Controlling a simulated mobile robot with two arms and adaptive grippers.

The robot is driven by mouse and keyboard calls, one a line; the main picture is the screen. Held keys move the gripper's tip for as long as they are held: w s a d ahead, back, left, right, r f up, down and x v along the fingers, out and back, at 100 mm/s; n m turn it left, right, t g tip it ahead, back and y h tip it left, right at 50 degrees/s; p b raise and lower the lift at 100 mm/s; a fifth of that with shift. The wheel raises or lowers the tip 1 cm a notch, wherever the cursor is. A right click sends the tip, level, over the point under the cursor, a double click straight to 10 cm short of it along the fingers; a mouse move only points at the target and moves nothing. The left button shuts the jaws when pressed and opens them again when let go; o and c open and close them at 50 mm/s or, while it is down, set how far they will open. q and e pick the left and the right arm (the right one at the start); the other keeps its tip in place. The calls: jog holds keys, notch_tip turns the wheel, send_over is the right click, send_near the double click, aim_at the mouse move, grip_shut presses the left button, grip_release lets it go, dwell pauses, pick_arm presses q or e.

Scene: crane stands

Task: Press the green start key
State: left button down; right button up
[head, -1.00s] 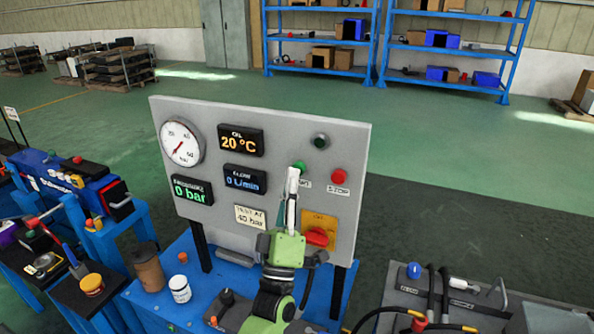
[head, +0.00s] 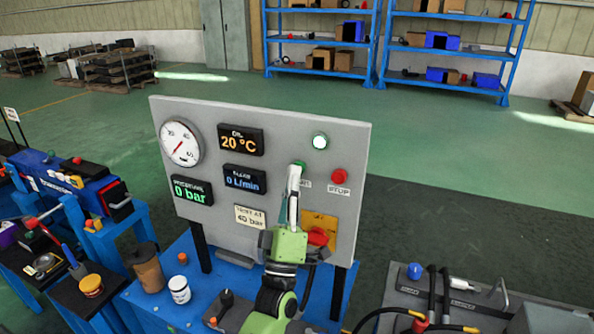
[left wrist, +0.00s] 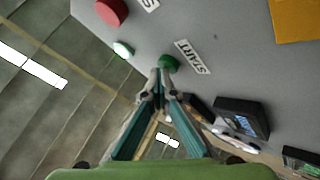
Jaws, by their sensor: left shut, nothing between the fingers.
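The green start key (head: 300,163) sits on the upright grey panel (head: 270,112), left of the red stop key (head: 339,176). My left gripper (head: 295,171) is shut and empty, its fingertips at the key and covering part of it. In the left wrist view the green key (left wrist: 169,63) shows just beyond the closed fingertips (left wrist: 160,78), beside the START label (left wrist: 193,57). The tips look to be at or touching the key; exact contact is hard to tell. A round lamp (head: 320,141) above the keys is lit white. My right gripper is out of view.
A pressure gauge (head: 180,143) and dark displays, including oil temperature (head: 240,141), fill the panel's left side.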

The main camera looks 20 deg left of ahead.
pick_arm(q)
jog(key=shift+s, duration=0.15)
jog(key=shift+s+d+p, duration=0.1)
jog(key=shift+s+p, duration=0.2)
jog(key=shift+s, duration=0.5)
jog(key=shift+s+d+p, duration=0.15)
jog(key=shift+s+p, duration=0.5)
jog(key=shift+s, duration=1.8)
